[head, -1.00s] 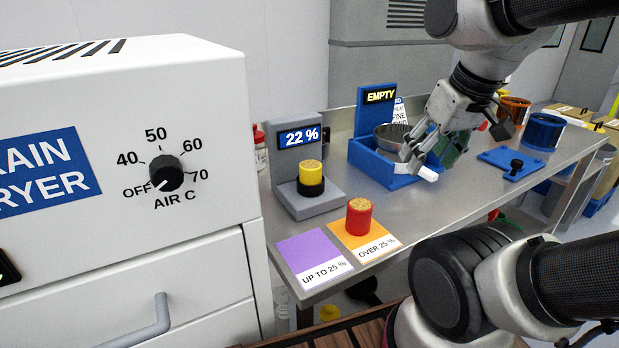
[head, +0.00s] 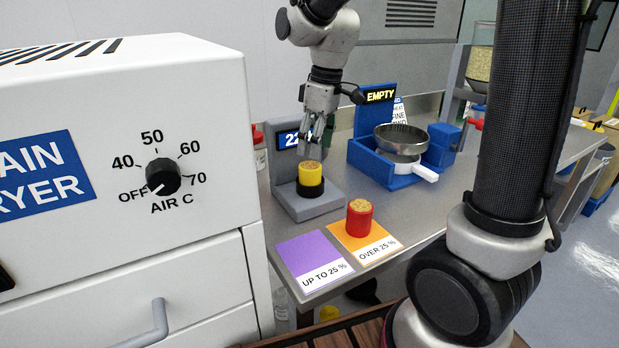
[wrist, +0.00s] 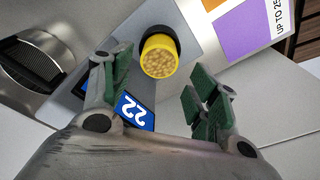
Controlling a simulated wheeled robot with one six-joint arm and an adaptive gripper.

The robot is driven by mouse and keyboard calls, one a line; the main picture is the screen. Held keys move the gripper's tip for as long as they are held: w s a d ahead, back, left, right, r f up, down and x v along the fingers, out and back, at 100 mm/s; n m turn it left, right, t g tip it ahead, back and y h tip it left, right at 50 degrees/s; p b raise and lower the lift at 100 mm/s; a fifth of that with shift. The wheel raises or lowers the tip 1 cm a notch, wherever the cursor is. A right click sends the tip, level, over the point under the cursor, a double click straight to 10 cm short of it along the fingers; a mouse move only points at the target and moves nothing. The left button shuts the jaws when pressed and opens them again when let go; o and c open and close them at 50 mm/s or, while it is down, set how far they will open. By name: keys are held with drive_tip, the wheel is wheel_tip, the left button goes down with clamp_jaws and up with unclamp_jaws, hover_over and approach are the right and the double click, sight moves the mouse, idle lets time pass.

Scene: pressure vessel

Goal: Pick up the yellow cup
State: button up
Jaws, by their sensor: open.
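The yellow cup (head: 310,174), filled with grain, stands upright in the black ring of the grey moisture meter (head: 309,205). My gripper (head: 313,152) points down just above and behind the cup, partly covering the meter's display (head: 288,138). In the wrist view the cup (wrist: 159,56) lies beyond the fingertips and roughly between the two green-padded fingers of my gripper (wrist: 160,85). The jaws are open and empty, apart from the cup.
A red cup (head: 359,220) of grain stands on the orange "OVER 25 %" card (head: 372,246). The purple "UP TO 25 %" card (head: 312,260) is bare. A blue stand (head: 375,160) with a metal sieve (head: 400,138) is to the right. The white dryer (head: 215,110) is close on the left.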

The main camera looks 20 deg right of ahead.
sight(310, 165)
drive_tip(key=shift+r+n, duration=0.3)
drive_tip(key=shift+n, duration=0.2)
drive_tip(key=shift+w+a+f+n, duration=0.1)
drive_tip(key=shift+a+f+n, duration=0.05)
drive_tip(key=shift+f+n, duration=0.2)
drive_tip(key=f, duration=0.7)
drive_tip(key=shift+w+a, duration=0.3)
drive_tip(key=shift+a, duration=0.1)
drive_tip(key=c, duration=0.9)
drive_tip(key=shift+c, duration=0.2)
drive_tip(key=shift+r, duration=0.1)
